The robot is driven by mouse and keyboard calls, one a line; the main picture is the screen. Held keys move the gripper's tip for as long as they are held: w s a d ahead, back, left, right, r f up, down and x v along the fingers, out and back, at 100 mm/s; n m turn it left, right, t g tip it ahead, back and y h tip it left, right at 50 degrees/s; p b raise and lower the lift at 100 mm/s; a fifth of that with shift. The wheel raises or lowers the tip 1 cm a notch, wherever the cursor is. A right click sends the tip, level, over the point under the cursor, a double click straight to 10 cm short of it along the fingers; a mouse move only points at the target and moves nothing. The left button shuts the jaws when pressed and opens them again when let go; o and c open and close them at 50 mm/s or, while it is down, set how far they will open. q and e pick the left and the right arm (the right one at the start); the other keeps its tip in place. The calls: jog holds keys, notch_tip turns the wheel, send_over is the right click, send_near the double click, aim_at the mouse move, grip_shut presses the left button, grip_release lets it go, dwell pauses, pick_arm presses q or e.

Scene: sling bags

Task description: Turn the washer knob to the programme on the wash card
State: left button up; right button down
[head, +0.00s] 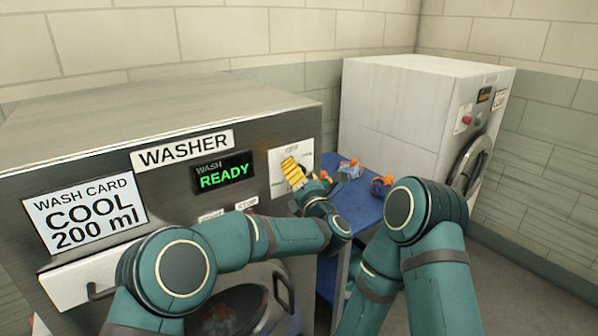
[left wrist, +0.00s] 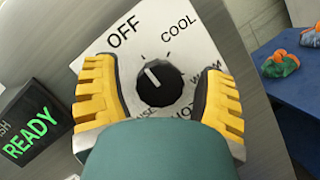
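The washer knob (left wrist: 160,83) is a round black dial on a white plate (left wrist: 140,40). Its white pointer line aims up and left, toward OFF. COOL is printed to the right of OFF; WARM, HOT and another label are partly covered by my gripper. My left gripper (left wrist: 158,80) is open, its yellow fingers on either side of the knob with gaps. In the head view my left gripper (head: 293,172) is in front of the plate (head: 290,155) and hides the knob. The wash card (head: 84,214) reads COOL 200 ml. My right gripper is not in view.
The washer display (head: 222,172) reads WASH READY in green. Below are a detergent drawer handle (head: 100,290) and the round door. A blue table (head: 375,165) with orange and blue bags (head: 348,170) stands to the right, before a white machine (head: 410,110).

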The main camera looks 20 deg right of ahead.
pick_arm(q)
jog(key=c, duration=1)
jog(key=shift+o, duration=0.2)
jog(key=shift+m, duration=0.4)
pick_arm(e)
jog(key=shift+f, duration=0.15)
pick_arm(q)
jog(key=shift+r+m+g+h+b, duration=0.1)
jog(key=shift+m+g+h+b, duration=0.35)
jog(key=shift+m, duration=0.75)
jog(key=shift+m+g+h, duration=0.25)
jog(key=shift+m+h, duration=0.2)
jog(key=shift+m, duration=0.55)
jog(key=shift+r+m+g+p, duration=0.1)
jog(key=shift+m+g+p, duration=0.4)
jog(key=shift+m, duration=0.5)
jog(key=shift+m+h+p, duration=0.3)
jog(key=shift+m+p, duration=0.4)
jog(key=shift+m, duration=0.1)
jog(key=shift+w+m+g+p, duration=0.1)
jog(key=shift+m+g+p, duration=0.8)
jog(key=shift+m+p, duration=0.95)
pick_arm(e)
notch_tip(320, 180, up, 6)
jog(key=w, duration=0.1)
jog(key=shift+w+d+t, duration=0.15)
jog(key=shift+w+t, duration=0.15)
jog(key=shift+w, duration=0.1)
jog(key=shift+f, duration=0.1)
